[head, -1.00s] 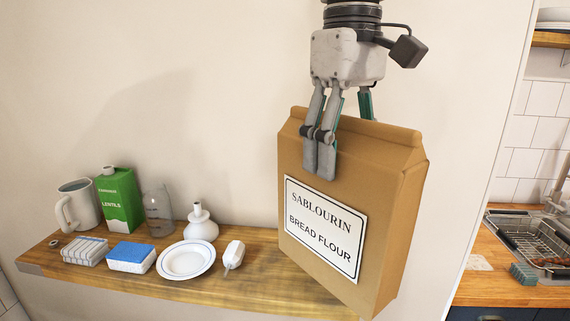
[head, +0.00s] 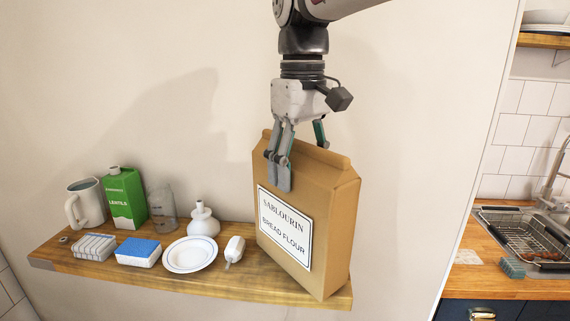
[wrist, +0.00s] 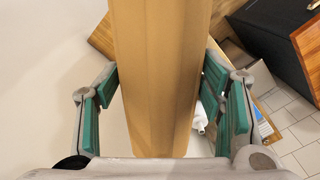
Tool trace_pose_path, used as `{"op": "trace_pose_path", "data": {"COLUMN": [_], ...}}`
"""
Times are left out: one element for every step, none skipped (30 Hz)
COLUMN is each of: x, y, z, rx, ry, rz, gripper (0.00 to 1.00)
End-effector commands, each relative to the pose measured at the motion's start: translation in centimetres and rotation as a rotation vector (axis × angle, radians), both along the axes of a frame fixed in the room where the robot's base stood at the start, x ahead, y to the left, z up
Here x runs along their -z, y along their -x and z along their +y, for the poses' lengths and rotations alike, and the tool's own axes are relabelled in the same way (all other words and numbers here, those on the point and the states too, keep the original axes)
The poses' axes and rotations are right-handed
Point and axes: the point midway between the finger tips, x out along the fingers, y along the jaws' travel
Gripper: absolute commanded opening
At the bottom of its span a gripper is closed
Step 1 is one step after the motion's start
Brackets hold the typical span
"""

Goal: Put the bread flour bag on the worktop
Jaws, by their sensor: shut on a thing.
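The bread flour bag (head: 325,205) is a tall brown paper bag with a white label, upright at the right end of a wooden shelf. My gripper (head: 292,165) is shut on its top edge from above. In the wrist view the bag (wrist: 154,80) fills the middle between the finger pads of my gripper (wrist: 155,100). I cannot tell whether its base touches the shelf. The worktop (head: 485,256) is a wooden surface at the far right in the head view, with a sink let into it.
The shelf (head: 215,284) also holds a mug (head: 88,203), a green lentils carton (head: 125,198), a glass jar (head: 162,208), a white vase (head: 202,223), a saucer (head: 189,255) and sponges. A dish rack (head: 530,238) with things in it stands by the sink. A wall edge separates shelf and worktop.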

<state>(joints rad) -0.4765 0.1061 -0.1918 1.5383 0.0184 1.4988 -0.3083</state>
Motion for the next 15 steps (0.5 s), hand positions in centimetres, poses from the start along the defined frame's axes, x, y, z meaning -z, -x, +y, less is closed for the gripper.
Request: {"op": "trace_pose_path", "data": {"x": [-0.04,-0.01,0.07,0.15,0.24,0.30,0.29,0.29,0.29,0.29,0.29,0.29,0.28,0.28,0.28], "y": [-0.01,-0.01,0.01,0.01,0.02,0.02,0.01,0.01,0.01,0.01,0.01,0.01,0.01,0.01,0.01], "z": [-0.01,-0.01,-0.02,-0.03,-0.04,-0.04,-0.03,-0.03,-0.03,-0.03,-0.03,-0.03,-0.02,-0.02,-0.02], "rx": [0.000,0.000,0.000,0.000,0.000,0.000,0.000,0.000,0.000,0.000,0.000,0.000,0.000,0.000,0.000], "ry": [-0.001,-0.001,0.000,0.000,0.000,0.001,0.001,0.001,0.001,0.001,0.001,0.001,0.001,0.000,0.000], "rz": [-0.001,-0.001,0.000,0.000,0.000,0.001,0.001,0.001,0.001,0.001,0.001,0.001,0.001,0.000,0.000], "gripper": [0.04,0.04,0.04,0.04,0.04,0.66,0.73,0.80,0.82,0.82,0.82,0.82,0.82,0.82,0.82]}}
